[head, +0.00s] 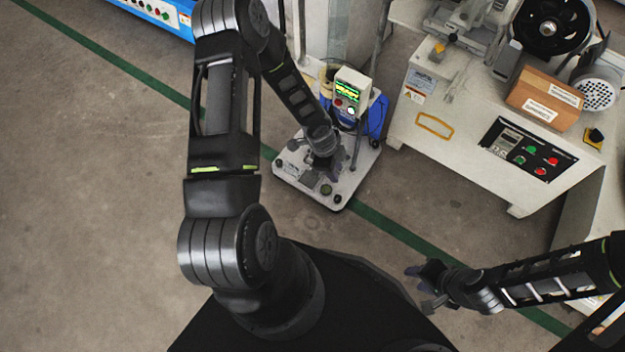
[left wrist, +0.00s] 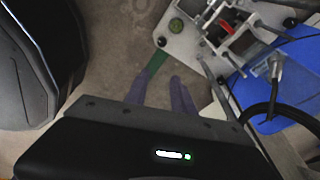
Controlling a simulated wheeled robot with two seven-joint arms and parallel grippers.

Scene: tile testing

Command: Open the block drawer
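A white machine cabinet (head: 455,100) stands at the upper right, with an orange handle (head: 434,125) on its front face. I see no open drawer there, and I cannot tell for certain which part is the block drawer. My left gripper (head: 328,170) is over the small white wheeled machine, left of the cabinet and apart from the handle. In the left wrist view, its two fingers (left wrist: 160,95) are spread with nothing between them. My right gripper (head: 420,286) is low, below the cabinet, with its fingers apart and empty.
The small white machine base (head: 345,188) carries a control box (head: 351,92) with a green display. A brown box (head: 545,97) lies on the cabinet top, above a black button panel (head: 528,149). A blue machine (head: 165,12) is at the top left. The floor at left is clear.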

